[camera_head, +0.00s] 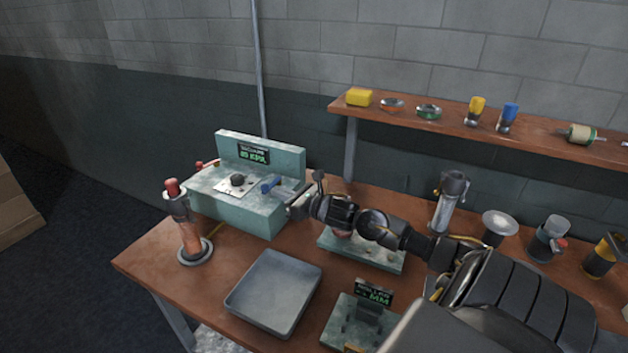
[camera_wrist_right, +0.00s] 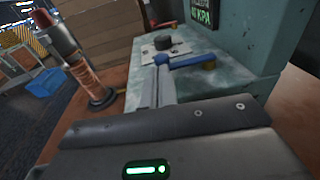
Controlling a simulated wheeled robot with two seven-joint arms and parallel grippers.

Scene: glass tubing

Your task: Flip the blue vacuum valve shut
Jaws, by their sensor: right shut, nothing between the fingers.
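The blue vacuum valve handle (camera_head: 270,185) is on the right part of the top of the pale green vacuum box (camera_head: 233,207). In the right wrist view the blue handle (camera_wrist_right: 190,61) lies across the box top, with a brass end at its right. My right gripper (camera_head: 291,207) is shut and empty, just right of the box and near the handle. In the wrist view its fingertips (camera_wrist_right: 163,70) appear beside the left end of the handle; I cannot tell whether they touch. My left gripper is not in view.
The box carries a dark knob (camera_head: 237,180), a red-handled valve (camera_head: 207,164) and a lit KPA display (camera_head: 254,155). A red-topped glass column (camera_head: 190,238) stands left. A grey tray (camera_head: 273,291) lies in front. A wooden shelf (camera_head: 440,113) with small items is behind right.

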